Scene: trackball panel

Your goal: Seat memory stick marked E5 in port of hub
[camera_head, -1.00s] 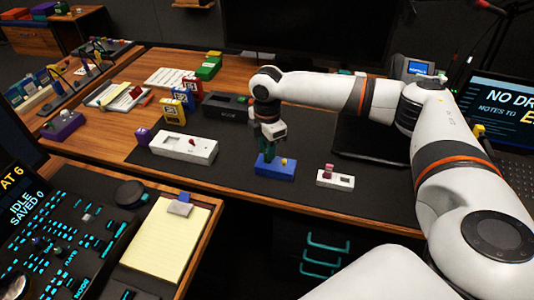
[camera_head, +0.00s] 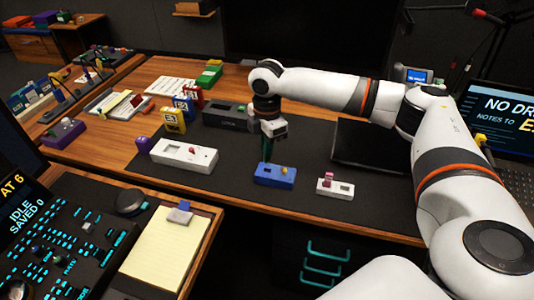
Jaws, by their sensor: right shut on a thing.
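My right gripper (camera_head: 267,150) points down over the left part of a small blue box (camera_head: 275,175) on the dark mat. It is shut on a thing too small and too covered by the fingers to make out. I cannot tell whether its tips touch the box. I cannot tell which is the hub, and no E5 mark is readable. My left gripper is not in view.
Yellow (camera_head: 173,120), blue and red labelled blocks stand behind the white box, near a long dark box (camera_head: 228,117). A purple block (camera_head: 143,145) stands at the mat's left. A notepad (camera_head: 167,243) lies in front. The mat's front strip is clear.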

